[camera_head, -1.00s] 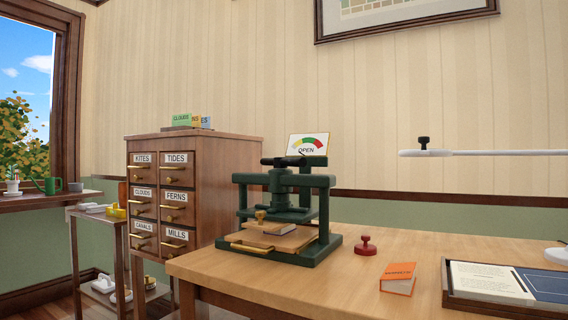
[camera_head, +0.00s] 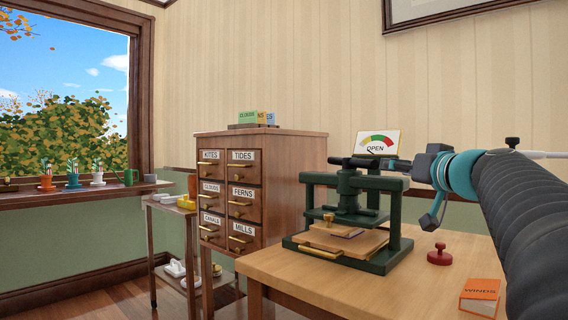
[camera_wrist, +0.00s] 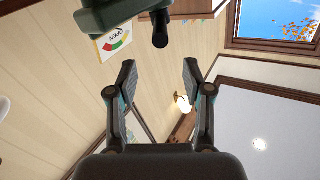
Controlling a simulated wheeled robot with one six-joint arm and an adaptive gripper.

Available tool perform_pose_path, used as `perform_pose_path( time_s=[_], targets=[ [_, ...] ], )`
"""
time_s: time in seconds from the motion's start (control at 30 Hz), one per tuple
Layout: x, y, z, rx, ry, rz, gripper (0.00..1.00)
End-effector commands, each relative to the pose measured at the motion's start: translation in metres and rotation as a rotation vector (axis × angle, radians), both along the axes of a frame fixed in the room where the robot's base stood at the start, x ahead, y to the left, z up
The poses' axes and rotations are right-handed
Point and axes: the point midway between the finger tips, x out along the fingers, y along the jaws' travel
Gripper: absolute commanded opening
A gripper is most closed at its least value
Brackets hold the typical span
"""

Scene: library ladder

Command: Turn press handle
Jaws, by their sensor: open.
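The dark green press (camera_head: 393,215) stands on the near left part of the wooden table. Its dark handle (camera_head: 356,162) runs crosswise on top of the screw. In the wrist view a dark rounded end of the handle (camera_wrist: 160,30) shows at the top, beyond my fingertips. My gripper (camera_wrist: 160,78) is open and empty, its two fingers apart on either side of the picture's middle. In the head view my gripper (camera_head: 428,168) is just right of the handle, its fingertips hard to make out. The gauge card (camera_head: 377,144) behind the press reads OPEN.
A red stamp (camera_head: 440,256) and an orange book (camera_head: 480,297) lie on the table (camera_head: 300,275) right of the press. A wooden drawer cabinet (camera_head: 290,165) stands to the left. Boards (camera_head: 345,243) lie on the press bed.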

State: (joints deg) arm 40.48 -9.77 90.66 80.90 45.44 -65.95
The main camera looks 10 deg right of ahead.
Motion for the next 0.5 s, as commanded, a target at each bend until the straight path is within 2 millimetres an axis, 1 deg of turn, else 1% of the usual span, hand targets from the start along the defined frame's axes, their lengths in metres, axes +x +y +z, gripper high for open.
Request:
perform_pose_path(
  time_s=[0.17, 0.5],
  targets=[
    [0.020, 0.002, 0.001, 0.001, -0.001, 0.003, 0.51],
    [0.083, 0.007, 0.001, 0.003, 0.002, 0.003, 0.51]
  ],
)
